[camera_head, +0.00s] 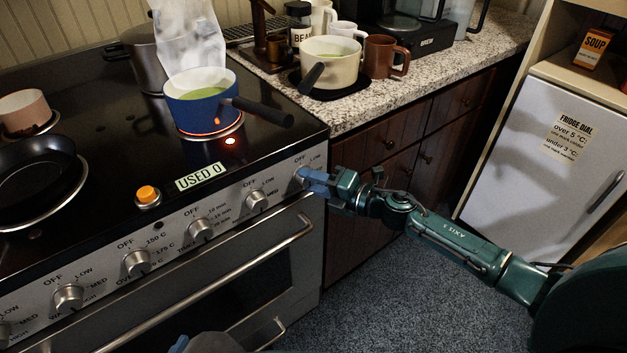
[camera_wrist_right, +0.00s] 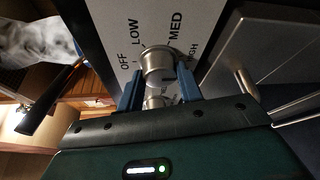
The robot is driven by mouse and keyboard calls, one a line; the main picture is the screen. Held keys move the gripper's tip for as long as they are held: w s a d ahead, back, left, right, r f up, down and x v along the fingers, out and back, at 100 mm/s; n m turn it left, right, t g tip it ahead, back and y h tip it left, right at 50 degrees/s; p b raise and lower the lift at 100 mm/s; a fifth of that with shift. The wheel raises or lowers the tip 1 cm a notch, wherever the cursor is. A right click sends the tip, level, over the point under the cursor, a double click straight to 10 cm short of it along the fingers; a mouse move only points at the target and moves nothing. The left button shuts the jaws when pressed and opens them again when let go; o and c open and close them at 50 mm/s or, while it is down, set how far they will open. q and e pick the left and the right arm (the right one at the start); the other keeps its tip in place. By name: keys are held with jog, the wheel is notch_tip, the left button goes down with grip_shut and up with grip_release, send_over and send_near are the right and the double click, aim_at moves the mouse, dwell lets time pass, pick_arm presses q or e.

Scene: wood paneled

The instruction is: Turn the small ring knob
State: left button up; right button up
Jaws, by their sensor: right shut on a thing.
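The knob at the right end of the stove's front panel is a small round metal knob, largely covered by my right gripper (camera_head: 318,181) in the head view. In the right wrist view the knob (camera_wrist_right: 157,62) shows close up, with the labels OFF, LOW, MED and HIGH around it. My right gripper's blue fingers (camera_wrist_right: 160,92) stand on either side of the knob and are shut on it. Any pointer mark on the knob is not clear. A blue tip at the bottom edge of the head view seems to be my left gripper (camera_head: 179,345); its jaws are not readable.
A blue pot (camera_head: 200,105) of green liquid steams on a glowing burner, its handle jutting right. A cream pot (camera_head: 330,65) stands on the counter. Several other knobs and the oven handle (camera_head: 230,265) line the stove front. A fridge (camera_head: 545,150) stands right.

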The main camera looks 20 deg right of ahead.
jog(key=o, duration=1)
jog(key=shift+s, duration=0.1)
jog(key=b+v, duration=0.1)
jog(key=v, duration=1.2)
jog(key=shift+f, duration=0.1)
